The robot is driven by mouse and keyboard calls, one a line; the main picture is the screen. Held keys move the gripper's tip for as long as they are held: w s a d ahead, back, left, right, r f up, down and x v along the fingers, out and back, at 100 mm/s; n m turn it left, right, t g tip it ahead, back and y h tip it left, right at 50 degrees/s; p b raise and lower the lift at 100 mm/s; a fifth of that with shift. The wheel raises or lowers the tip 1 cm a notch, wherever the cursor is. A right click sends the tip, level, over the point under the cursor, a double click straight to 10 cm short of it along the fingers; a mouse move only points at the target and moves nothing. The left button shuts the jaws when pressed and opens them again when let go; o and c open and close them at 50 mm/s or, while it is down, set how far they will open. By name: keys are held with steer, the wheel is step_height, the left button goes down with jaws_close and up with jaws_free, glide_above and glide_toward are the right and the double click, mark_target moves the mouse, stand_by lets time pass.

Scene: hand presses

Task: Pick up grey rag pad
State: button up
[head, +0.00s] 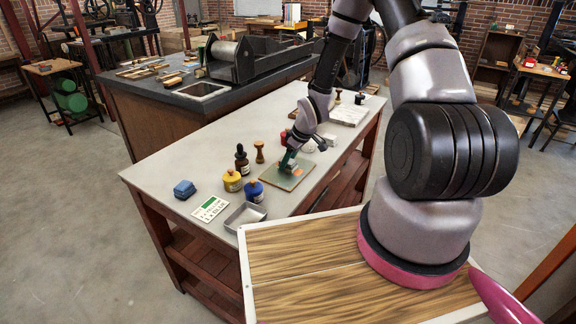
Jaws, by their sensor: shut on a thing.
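My gripper (290,154) points down over a flat greenish board (296,180) on the light-topped table. It is shut on a small green thing (287,162), low over or touching the board; I cannot tell which. The fingertips are small and partly hidden by the hand. I cannot clearly pick out a grey rag pad; the held thing looks green, and a folded blue pad (184,189) lies apart at the table's left end. An orange patch (298,172) shows on the board beside the held thing.
Yellow (232,181) and blue (254,191) jars, a dark dropper bottle (242,160), a wooden-handled stamp (259,153), a green-and-white card (210,208) and a grey metal tray (245,216) stand left of the gripper. A press bench (205,90) is behind. The table's front left corner is bare.

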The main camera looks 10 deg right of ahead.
jaws_close()
step_height(320, 180, up, 10)
stand_by(0.3)
jaws_free()
steer(key=c, duration=0.4)
